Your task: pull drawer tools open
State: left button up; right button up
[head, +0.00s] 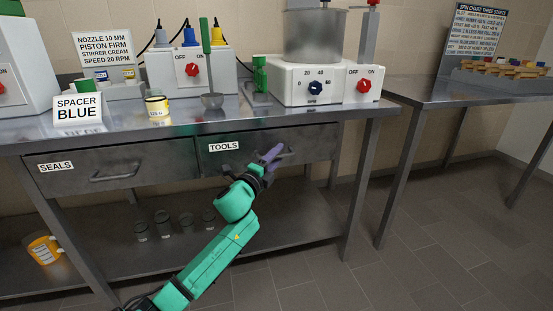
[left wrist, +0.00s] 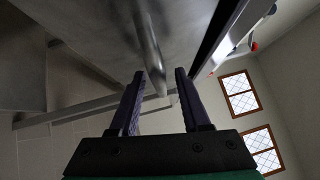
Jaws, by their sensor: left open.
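The drawer labelled TOOLS (head: 228,164) is a grey metal drawer under the bench top, on the right of the drawer labelled SEALS. Its front looks flush with the bench frame. Its bar handle (head: 289,155) is partly hidden behind my left gripper (head: 272,154), whose purple fingers are at the handle. In the left wrist view, the handle (left wrist: 150,50) runs down toward the gap between the two open fingers (left wrist: 160,85). I cannot tell whether the fingers touch it. My right gripper is not in view.
The SEALS drawer (head: 95,172) is on the left. The bench top holds switch boxes, a mixer with a pot (head: 314,38), a yellow-banded cup (head: 157,107) and signs. Floor is clear at right.

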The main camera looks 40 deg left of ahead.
pick_arm(q)
grip_shut()
dwell(1.4)
